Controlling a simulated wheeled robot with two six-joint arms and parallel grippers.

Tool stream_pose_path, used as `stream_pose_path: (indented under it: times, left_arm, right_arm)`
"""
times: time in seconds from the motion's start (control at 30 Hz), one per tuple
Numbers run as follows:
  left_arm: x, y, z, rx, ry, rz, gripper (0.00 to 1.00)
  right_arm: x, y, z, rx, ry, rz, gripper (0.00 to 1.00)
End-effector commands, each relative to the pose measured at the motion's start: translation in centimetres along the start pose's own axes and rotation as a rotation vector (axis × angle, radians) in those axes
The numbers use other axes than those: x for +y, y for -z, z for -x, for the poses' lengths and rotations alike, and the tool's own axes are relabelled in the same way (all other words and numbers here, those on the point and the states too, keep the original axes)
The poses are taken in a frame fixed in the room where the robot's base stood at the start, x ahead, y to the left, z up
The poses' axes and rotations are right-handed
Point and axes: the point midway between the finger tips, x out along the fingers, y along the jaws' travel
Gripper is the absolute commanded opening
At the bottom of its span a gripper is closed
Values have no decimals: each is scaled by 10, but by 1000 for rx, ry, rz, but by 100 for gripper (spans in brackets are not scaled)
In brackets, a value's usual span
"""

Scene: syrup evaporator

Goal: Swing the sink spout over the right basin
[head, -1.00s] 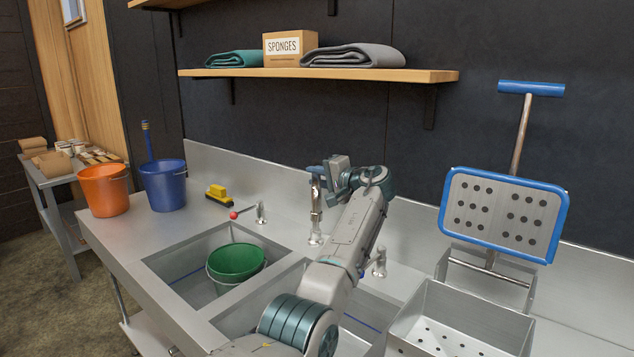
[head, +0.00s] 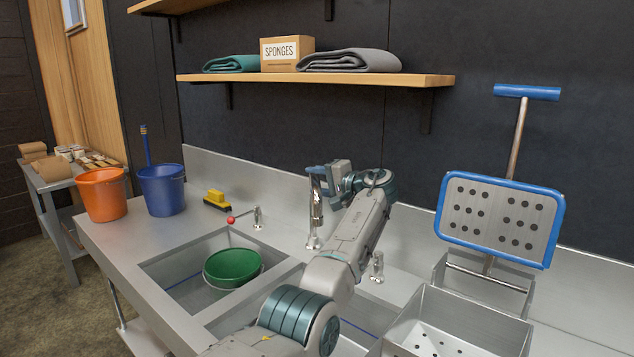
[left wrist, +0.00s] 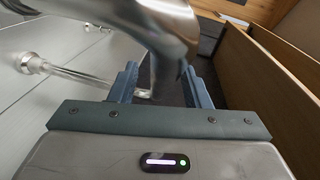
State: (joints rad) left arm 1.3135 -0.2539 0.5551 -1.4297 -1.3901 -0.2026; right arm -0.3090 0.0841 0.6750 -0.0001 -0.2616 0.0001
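The chrome sink spout (head: 314,225) stands upright at the back of the sink. Its upper part is largely hidden by my left gripper (head: 317,172), which is at the top of it. In the left wrist view the curved spout (left wrist: 165,25) comes in from above, and its end lies between the two blue fingers of my left gripper (left wrist: 165,88). The fingers are apart, with gaps visible beside the spout. The right basin (head: 245,314) lies in front, partly covered by my left arm. The left basin (head: 185,280) holds a green bucket (head: 233,268). My right gripper is not in view.
A yellow brush (head: 216,199), a blue bucket (head: 162,190) and an orange bucket (head: 102,194) stand left. A perforated press (head: 502,220) and metal box (head: 455,315) stand right. A shelf (head: 430,80) hangs above.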

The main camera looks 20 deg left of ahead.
Motion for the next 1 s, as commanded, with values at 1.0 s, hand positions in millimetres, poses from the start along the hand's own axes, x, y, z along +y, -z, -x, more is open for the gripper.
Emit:
stream_pose_path:
  times: [1.0]
  left_arm:
    - [1,1,76,0,0,-1,43]
  right_arm:
    - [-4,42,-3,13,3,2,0]
